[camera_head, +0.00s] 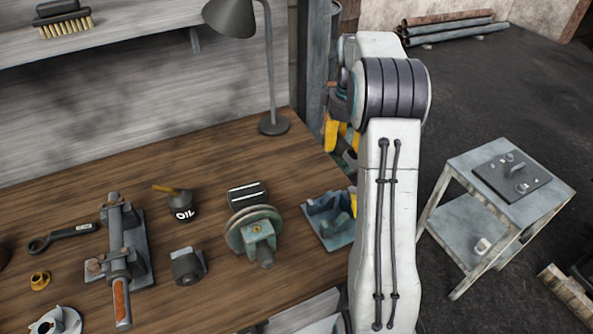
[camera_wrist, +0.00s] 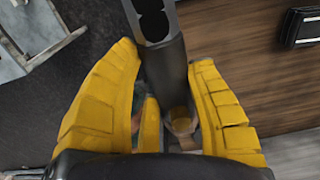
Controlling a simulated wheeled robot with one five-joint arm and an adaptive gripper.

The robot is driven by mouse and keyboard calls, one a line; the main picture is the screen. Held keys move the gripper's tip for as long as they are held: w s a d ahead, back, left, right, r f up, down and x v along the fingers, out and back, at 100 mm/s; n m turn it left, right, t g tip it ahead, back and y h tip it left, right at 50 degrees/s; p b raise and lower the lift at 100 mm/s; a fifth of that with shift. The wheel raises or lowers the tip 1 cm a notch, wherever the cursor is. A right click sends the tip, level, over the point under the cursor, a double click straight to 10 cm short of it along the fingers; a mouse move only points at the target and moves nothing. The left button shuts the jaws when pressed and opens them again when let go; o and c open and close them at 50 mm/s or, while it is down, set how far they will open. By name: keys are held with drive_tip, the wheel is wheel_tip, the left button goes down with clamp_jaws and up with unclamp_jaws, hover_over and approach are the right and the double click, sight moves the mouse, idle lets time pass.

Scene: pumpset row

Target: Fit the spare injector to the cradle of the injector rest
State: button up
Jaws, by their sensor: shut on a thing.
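My gripper (camera_head: 336,137) shows in the camera_head view behind my arm, past the bench's right edge; its yellow fingers also show in the camera_wrist view (camera_wrist: 165,62). They are shut around a dark grey tubular piece (camera_wrist: 164,65), which looks like the spare injector. It has a hollowed upper end and a brass-coloured part (camera_wrist: 182,124) between the fingers. A blue-grey bracket with upright walls (camera_head: 322,226), which may be the injector rest, sits at the bench's right edge, partly hidden by my arm. I cannot make out its cradle clearly.
The wooden bench (camera_head: 100,175) carries a lamp (camera_head: 274,124), an oil can (camera_head: 183,210), a round-flanged pump part (camera_head: 255,232), a black striped box (camera_head: 247,194) and a long clamp tool (camera_head: 122,255). A metal side table (camera_head: 470,159) with a dark plate (camera_head: 511,175) stands at right.

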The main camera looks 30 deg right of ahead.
drive_tip(key=shift+a, duration=0.1)
drive_tip(key=p, duration=0.2)
hover_over(297, 172)
drive_tip(key=f, duration=0.7)
drive_tip(key=shift+w+a, duration=0.1)
drive_tip(key=shift+w, duration=0.1)
wheel_tip(297, 172, down, 2)
drive_tip(key=shift+s, duration=0.1)
drive_tip(key=shift+d+f, duration=0.2)
drive_tip(key=shift+f, duration=0.55)
drive_tip(key=shift+f, duration=0.15)
drive_tip(key=o, duration=1.2)
drive_tip(key=shift+c, duration=0.2)
drive_tip(key=shift+f, duration=0.1)
